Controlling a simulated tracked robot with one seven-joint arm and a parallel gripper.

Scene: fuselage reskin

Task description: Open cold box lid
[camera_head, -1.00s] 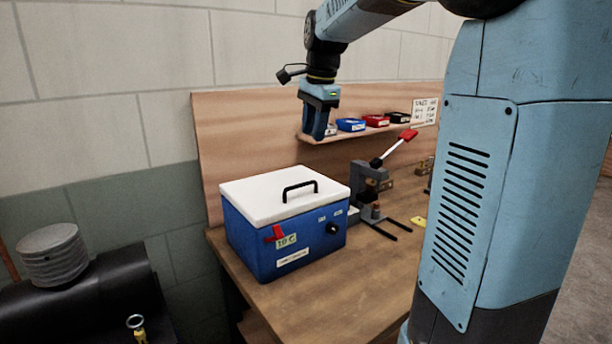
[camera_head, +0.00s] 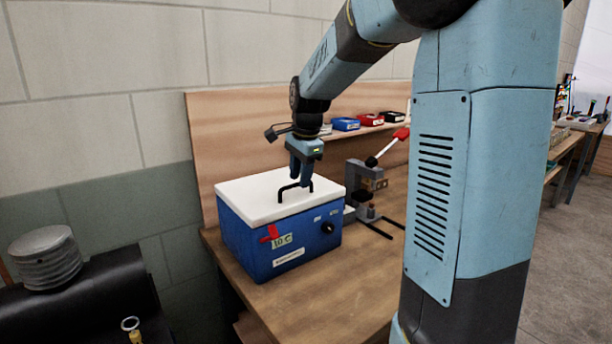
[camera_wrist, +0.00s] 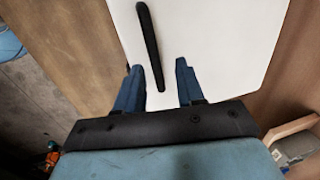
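The cold box (camera_head: 262,245) is blue with a white lid (camera_head: 250,198) and sits on the wooden bench. The lid lies flat and closed. A black bar handle (camera_head: 283,190) stands up from the lid. My gripper (camera_head: 297,182) points down just above the lid, right by the handle. In the wrist view my gripper (camera_wrist: 158,75) is open, its two blue fingers apart. There the handle (camera_wrist: 150,45) runs lengthwise, and its near end reaches between the fingertips, nearer the left one. Whether a finger touches the handle cannot be told.
A grey lever press (camera_head: 370,185) with a red-tipped handle stands right of the box. Behind is a shelf with small bins (camera_head: 345,124). A black cylinder (camera_head: 90,310) lies at lower left. The bench front (camera_head: 320,295) is clear.

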